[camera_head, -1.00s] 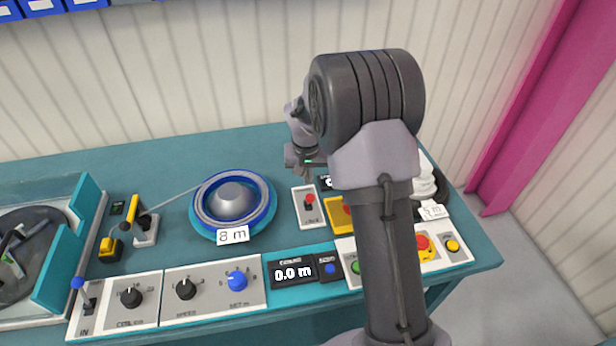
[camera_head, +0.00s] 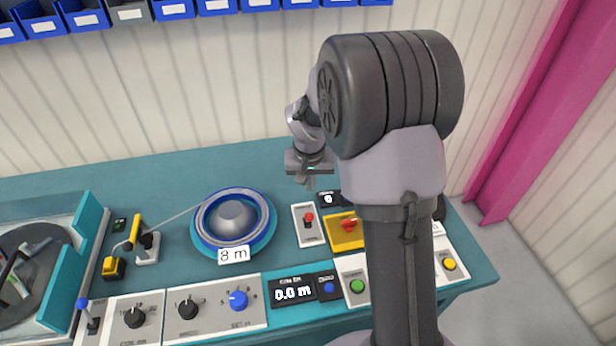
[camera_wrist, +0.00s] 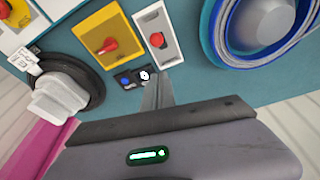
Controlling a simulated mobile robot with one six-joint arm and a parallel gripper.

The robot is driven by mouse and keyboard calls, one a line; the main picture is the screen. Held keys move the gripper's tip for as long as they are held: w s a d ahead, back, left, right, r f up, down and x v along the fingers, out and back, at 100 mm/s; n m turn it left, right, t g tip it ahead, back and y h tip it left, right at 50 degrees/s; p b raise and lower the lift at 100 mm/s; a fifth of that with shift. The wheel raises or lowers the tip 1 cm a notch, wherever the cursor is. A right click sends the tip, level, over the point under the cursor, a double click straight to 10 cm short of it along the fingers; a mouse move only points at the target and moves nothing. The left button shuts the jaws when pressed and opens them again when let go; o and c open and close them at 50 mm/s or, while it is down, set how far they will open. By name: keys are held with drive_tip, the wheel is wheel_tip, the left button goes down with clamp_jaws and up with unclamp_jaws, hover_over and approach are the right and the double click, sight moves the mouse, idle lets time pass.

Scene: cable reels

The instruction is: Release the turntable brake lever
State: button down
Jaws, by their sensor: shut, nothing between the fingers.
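A lever with a red knob (camera_head: 308,217) stands on a narrow white plate (camera_head: 313,238) just right of the turntable. The knob is nearer the plate's far end; the plate's label is not readable. The lever's red knob also shows in the wrist view (camera_wrist: 157,40). The turntable carries a blue-rimmed reel (camera_head: 232,222) with an "8 m" tag. My gripper (camera_head: 309,184) is shut and empty, above the bench behind the lever and apart from it. Its closed fingers also show in the wrist view (camera_wrist: 157,92), pointing toward the lever plate.
A yellow box with a red knob (camera_head: 347,228) stands right of the lever, partly behind my arm. A small display (camera_head: 328,199) is behind it. The bench behind the reel is clear.

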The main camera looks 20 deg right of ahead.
drive_tip(key=s+r, duration=0.1)
drive_tip(key=s, duration=0.1)
drive_tip(key=shift+s+a+r, duration=0.35)
drive_tip(key=s+a+r+t+y, duration=0.1)
drive_tip(key=s+a+r, duration=0.6)
drive_tip(key=r, duration=0.4)
drive_tip(key=s+a+r+t+y, duration=0.1)
drive_tip(key=s+a, duration=0.2)
drive_tip(key=s, duration=0.5)
drive_tip(key=s+a+r+t+y+b, duration=0.1)
drive_tip(key=s+a+r, duration=0.1)
drive_tip(key=s, duration=0.6)
drive_tip(key=shift+s+a+r+b, duration=0.3)
drive_tip(key=shift+s+a, duration=0.1)
drive_tip(key=shift+a, duration=0.3)
